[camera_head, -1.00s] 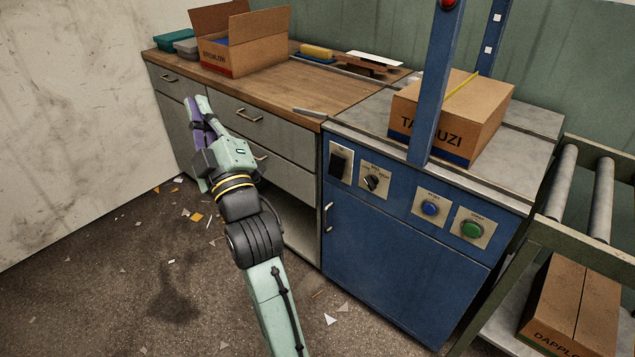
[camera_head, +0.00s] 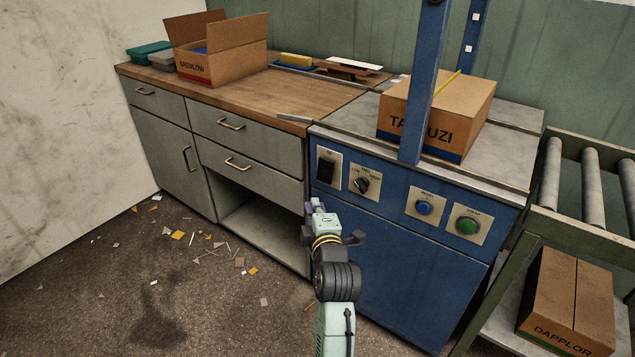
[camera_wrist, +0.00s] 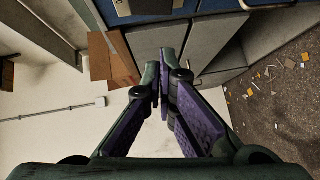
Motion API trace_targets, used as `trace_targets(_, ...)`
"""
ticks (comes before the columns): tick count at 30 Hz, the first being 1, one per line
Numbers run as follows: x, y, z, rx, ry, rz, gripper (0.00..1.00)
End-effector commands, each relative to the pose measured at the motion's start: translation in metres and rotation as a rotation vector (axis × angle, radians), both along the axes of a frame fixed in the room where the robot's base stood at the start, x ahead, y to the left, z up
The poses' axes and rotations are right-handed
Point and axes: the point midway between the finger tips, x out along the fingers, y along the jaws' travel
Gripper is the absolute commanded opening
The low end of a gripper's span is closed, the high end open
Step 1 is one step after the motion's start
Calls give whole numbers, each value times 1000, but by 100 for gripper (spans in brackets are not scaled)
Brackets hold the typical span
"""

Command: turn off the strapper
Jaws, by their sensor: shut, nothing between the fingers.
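The strapper (camera_head: 395,265) is a blue cabinet with a grey metal top and a blue arch. Its front panel carries a black rocker switch (camera_head: 326,168) at the left, a black rotary knob (camera_head: 362,185), a blue button (camera_head: 424,208) and a green button (camera_head: 467,225). A carton (camera_head: 470,112) stands on its top under the arch. My gripper (camera_head: 311,208) is below the rocker switch, in front of the strapper's left edge. In the wrist view the purple-padded fingers (camera_wrist: 161,84) are closed together and empty. Whether the fingertips touch the cabinet cannot be told.
A wood-topped bench (camera_head: 300,108) with drawers stands left of the strapper, holding an open carton (camera_head: 222,62). A roller conveyor (camera_head: 585,175) adjoins on the right, with another carton (camera_head: 570,300) beneath. Scraps litter the floor (camera_head: 90,300); the floor at left is otherwise clear.

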Motion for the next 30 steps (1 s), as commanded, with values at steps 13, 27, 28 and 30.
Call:
trace_targets(13,70,13,-6,0,1,2,0)
trace_targets(27,127,-5,-20,1,0,0,0)
trace_targets(28,128,-6,-20,1,0,0,0)
trace_targets(30,129,-6,-20,1,-1,1,0)
